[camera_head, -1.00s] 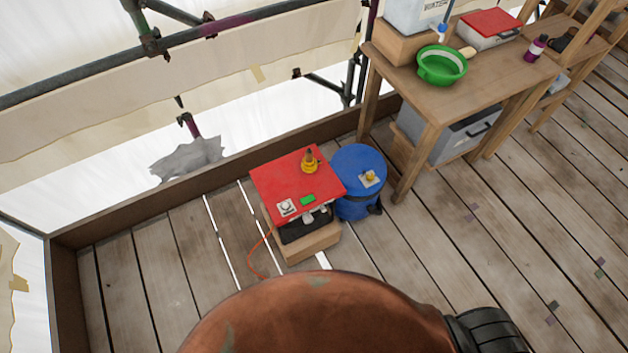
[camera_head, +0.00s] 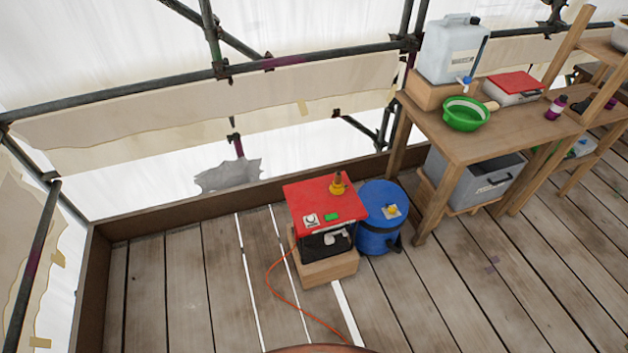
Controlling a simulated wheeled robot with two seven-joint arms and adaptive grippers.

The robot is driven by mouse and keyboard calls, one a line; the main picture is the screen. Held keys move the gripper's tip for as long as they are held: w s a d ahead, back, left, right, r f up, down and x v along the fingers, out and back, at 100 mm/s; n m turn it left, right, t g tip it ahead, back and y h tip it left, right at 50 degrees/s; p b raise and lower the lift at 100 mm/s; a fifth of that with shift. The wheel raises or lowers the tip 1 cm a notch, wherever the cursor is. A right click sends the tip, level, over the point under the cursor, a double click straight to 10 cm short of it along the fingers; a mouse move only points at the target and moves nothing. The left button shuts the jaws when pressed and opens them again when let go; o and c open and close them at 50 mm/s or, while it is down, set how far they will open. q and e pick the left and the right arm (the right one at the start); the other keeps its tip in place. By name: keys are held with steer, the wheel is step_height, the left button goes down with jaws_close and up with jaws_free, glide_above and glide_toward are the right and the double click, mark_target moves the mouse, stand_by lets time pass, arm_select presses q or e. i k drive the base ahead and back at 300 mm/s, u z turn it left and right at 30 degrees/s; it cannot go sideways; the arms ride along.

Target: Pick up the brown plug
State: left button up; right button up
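A small brown upright piece (camera_head: 338,178) stands in a yellow ring-shaped base (camera_head: 339,188) on the red top (camera_head: 312,197) of a low box. It may be the brown plug, but it is too small to be sure. A white item with a round dark face (camera_head: 311,220) and a small green block (camera_head: 331,217) lie near the front of the red top. Black and white items sit in the opening below it, too small to make out. Neither of my grippers is in view.
A blue drum (camera_head: 377,240) stands right of the red-topped box. A wooden bench (camera_head: 480,140) with a green bowl (camera_head: 465,116) and a water container (camera_head: 453,50) is farther right. An orange cable (camera_head: 277,292) runs across the planks. A copper-coloured edge (camera_head: 320,349) shows at the bottom.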

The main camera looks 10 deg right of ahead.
mark_target(336, 183)
steer(key=u, duration=0.75)
steer(key=i, duration=1.4)
steer(key=z, duration=0.75)
steer(key=i, duration=0.65)
steer(key=z, duration=0.75)
